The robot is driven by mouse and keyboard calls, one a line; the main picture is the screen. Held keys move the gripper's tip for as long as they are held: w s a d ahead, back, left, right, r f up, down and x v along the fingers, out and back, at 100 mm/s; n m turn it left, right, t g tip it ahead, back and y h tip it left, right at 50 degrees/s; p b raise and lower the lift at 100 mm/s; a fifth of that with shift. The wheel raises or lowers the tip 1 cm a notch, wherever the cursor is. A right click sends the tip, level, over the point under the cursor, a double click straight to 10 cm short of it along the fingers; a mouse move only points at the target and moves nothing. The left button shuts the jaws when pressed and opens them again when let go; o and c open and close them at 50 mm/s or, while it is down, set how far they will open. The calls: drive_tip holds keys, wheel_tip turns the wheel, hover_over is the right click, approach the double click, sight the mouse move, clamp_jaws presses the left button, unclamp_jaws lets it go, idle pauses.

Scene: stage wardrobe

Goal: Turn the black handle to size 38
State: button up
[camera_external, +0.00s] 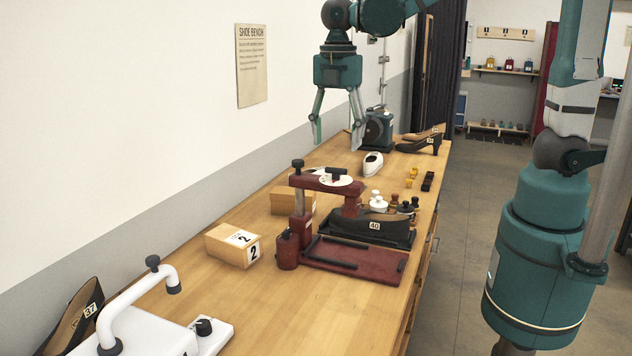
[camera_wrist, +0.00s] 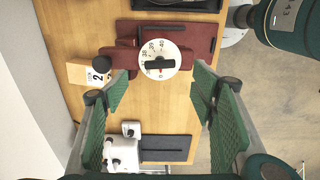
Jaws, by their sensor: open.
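A white numbered dial (camera_external: 341,181) sits on top of the dark red shoe press (camera_external: 318,182). The black handle (camera_external: 337,174) is a short bar across the dial. Which number the handle points to is unclear. My gripper (camera_external: 337,141) hangs above the bench beyond the press, open and empty, not touching the handle. In the wrist view the handle lies between and below the fingers of my gripper (camera_wrist: 160,76).
A box marked 2 (camera_external: 232,245) stands beside the press. A black shoe marked 40 (camera_external: 365,229) is on it. A white machine (camera_external: 150,318) stands at the near end. A dark machine (camera_external: 376,130) stands at the far end. The wall runs along the left.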

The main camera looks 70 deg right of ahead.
sight(336, 173)
drive_tip(key=shift+f, duration=3.55)
drive_tip(key=c, duration=0.9)
